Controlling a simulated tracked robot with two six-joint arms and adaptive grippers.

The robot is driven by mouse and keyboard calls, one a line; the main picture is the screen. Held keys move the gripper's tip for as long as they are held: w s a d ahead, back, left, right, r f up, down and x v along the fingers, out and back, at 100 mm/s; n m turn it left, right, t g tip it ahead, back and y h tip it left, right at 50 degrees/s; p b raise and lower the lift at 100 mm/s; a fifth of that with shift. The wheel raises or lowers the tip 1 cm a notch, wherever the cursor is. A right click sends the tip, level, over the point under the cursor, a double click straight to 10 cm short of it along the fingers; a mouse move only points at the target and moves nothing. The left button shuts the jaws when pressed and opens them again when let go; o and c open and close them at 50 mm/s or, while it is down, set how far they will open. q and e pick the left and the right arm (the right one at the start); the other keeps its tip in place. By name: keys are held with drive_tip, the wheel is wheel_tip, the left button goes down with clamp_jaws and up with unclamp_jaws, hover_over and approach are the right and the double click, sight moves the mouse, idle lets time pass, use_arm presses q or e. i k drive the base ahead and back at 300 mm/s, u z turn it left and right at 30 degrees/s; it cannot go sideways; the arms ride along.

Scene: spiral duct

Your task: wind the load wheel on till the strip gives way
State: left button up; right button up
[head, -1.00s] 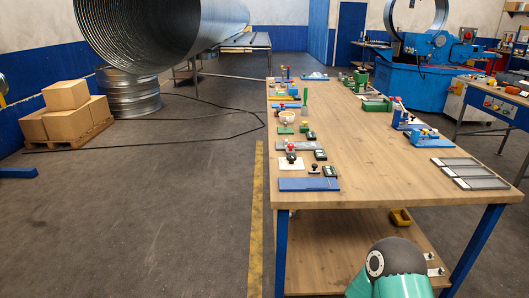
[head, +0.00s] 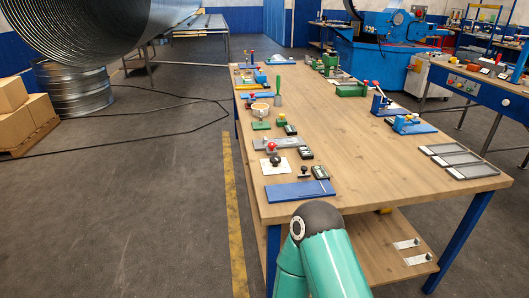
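The load wheel and the strip are too small to single out among the small devices on the wooden workbench (head: 350,145). A blue device with a red-topped lever (head: 380,102) stands at the bench's right edge. A blue device with a yellow part (head: 412,125) stands nearer along that edge. Green devices (head: 350,90) stand beyond them. Neither of my grippers is in view; only a teal link of my arm shows at the bottom, in front of the bench.
A blue flat plate (head: 300,191) lies at the bench's near left corner, and grey trays (head: 463,166) at the right. The bench middle is clear. Boxes (head: 22,115) and a large spiral duct (head: 95,25) stand left. A black cable (head: 150,128) crosses the open floor.

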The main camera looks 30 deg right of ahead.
sight(276, 160)
drive_tip(key=z, duration=0.15)
drive_tip(key=i, duration=0.6)
drive_tip(key=z, duration=0.75)
